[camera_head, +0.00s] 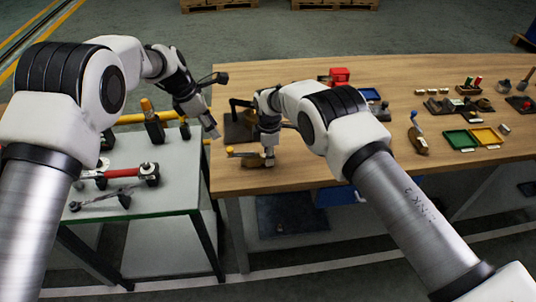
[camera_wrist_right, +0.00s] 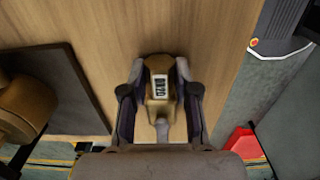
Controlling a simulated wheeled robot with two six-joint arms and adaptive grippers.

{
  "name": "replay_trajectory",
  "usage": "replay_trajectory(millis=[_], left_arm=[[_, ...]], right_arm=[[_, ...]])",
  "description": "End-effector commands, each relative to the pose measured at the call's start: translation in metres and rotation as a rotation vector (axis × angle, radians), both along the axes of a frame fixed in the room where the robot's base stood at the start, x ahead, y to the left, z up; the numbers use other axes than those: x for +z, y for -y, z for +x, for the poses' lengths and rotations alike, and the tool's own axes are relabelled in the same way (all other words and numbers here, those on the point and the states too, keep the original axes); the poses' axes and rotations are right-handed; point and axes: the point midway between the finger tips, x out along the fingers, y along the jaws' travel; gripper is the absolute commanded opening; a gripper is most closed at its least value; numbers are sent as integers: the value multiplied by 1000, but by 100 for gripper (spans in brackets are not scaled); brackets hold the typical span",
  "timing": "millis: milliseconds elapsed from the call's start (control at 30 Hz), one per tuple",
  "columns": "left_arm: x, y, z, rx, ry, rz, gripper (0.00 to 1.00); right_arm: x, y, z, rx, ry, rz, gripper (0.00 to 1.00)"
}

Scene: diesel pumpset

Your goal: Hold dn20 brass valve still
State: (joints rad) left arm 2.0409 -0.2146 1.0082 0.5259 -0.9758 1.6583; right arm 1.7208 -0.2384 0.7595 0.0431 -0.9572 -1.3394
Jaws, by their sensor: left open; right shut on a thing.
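The brass valve (camera_wrist_right: 158,66) is a brownish-gold body with a white label reading DN20. In the right wrist view it lies on the wooden bench between the two fingers of my right gripper (camera_wrist_right: 160,104). The fingers are shut on it, one on each side. In the head view my right gripper (camera_head: 268,158) points down at the valve (camera_head: 252,163) near the bench's front left corner, and partly hides it. My left gripper (camera_head: 211,130) is open and empty, to the left of the valve, over the gap between the tables.
The wooden bench (camera_head: 330,168) carries a dark plate (camera_head: 238,130) behind the valve, a green tray (camera_head: 461,140) and a yellow tray (camera_head: 486,136). Bench space right of the valve is clear.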

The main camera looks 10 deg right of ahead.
Motion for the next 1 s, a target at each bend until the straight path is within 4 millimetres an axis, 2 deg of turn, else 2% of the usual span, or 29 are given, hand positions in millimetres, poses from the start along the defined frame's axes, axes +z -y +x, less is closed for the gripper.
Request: replay_trajectory(millis=[67, 167, 267, 400, 533, 633, 733, 867, 1000], left_arm=[[-5, 0, -3, -4, -14, -17, 47], [-22, 1, -17, -27, -74, -109, 47], [-48, 4, -41, -61, -151, -314, 47], [-75, 2, -64, -47, -138, -725, 47], [-88, -22, -60, 63, 57, -1025, 47], [-97, -48, -52, 159, 230, -1128, 47], [-103, -66, -47, 218, 343, -1159, 47], [-105, -64, -42, 234, 384, -1165, 47], [-105, -39, -32, 229, 382, -1166, 47]], right_arm=[[-1, 0, 0, 0, -1, 0, 0], [-1, 0, 0, 0, -1, 0, 0], [-1, 0, 0, 0, -1, 0, 0], [0, 0, 0, 0, 0, 0, 0], [0, 0, 0, 0, 0, 0, 0], [0, 0, 0, 0, -1, 0, 0], [0, 0, 0, 0, -1, 0, 0], [-1, 0, 0, 0, -1, 0, 0], [-1, 0, 0, 0, -2, 0, 0]])
